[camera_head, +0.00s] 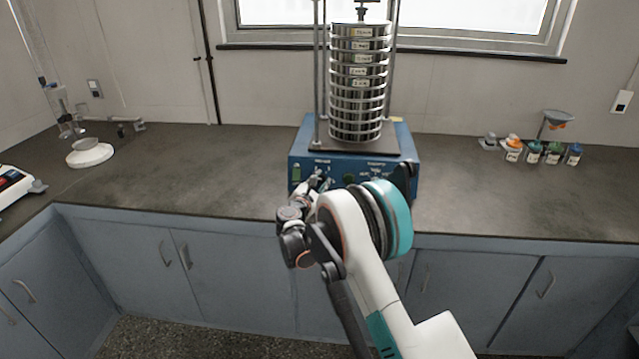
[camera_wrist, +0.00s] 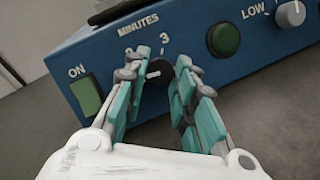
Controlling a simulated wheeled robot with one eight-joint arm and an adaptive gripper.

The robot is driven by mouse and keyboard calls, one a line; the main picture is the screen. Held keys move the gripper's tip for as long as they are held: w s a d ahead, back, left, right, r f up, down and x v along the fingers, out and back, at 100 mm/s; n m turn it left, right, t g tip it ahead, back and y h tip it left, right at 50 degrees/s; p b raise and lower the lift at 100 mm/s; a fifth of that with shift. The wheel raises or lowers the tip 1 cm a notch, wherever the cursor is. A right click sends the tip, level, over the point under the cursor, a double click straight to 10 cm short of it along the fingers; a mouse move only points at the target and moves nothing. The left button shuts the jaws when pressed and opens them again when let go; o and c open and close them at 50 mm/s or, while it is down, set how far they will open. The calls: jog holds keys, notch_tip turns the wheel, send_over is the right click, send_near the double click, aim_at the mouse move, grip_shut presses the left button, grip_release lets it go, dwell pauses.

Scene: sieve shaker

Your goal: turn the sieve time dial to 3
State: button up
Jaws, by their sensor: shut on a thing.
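The blue sieve shaker base (camera_head: 300,157) stands on the counter below a tall stack of steel sieves (camera_head: 358,90). In the wrist view the dark time dial (camera_wrist: 157,75) sits under the word MINUTES, with a 3 printed above it. A short white mark shows on the dial; exactly which number it points to is unclear. Other numbers are hidden behind the fingers. My gripper (camera_wrist: 160,66) is shut on the dial, with one teal finger on each side. In the head view my gripper (camera_head: 315,184) is at the left part of the front panel, and the dial is hidden.
In the wrist view a green ON switch (camera_wrist: 87,97) is left of the dial; a round green button (camera_wrist: 224,39) and a grey knob (camera_wrist: 290,13) marked LOW are to the right. Small jars (camera_head: 533,153) stand at the counter's right.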

jog(key=m, duration=0.2)
jog(key=m+g+p, duration=0.1)
jog(key=m, duration=0.2)
jog(key=m+g+h, duration=0.1)
jog(key=m, duration=0.1)
jog(key=shift+a+r, duration=0.1)
jog(key=shift+r, duration=0.2)
jog(key=m, duration=0.2)
jog(key=m+g+p, duration=0.1)
jog(key=m, duration=0.1)
jog(key=shift+w+r+g, duration=0.1)
jog(key=shift+r+g, duration=0.05)
jog(key=shift+g, duration=0.15)
jog(key=m+g+p, duration=0.1)
jog(key=m, duration=0.2)
jog(key=shift+r+y+p, duration=0.15)
jog(key=shift+y+p, duration=0.15)
jog(key=shift+p, duration=0.05)
jog(key=m+g+y+p, duration=0.1)
jog(key=m, duration=0.3)
jog(key=shift+w+r, duration=0.1)
jog(key=m, duration=0.1)
jog(key=m+y, duration=0.1)
jog(key=m+g+y+p, duration=0.1)
jog(key=m, duration=0.1)
jog(key=shift+d, duration=0.25)
jog(key=o, duration=1.1)
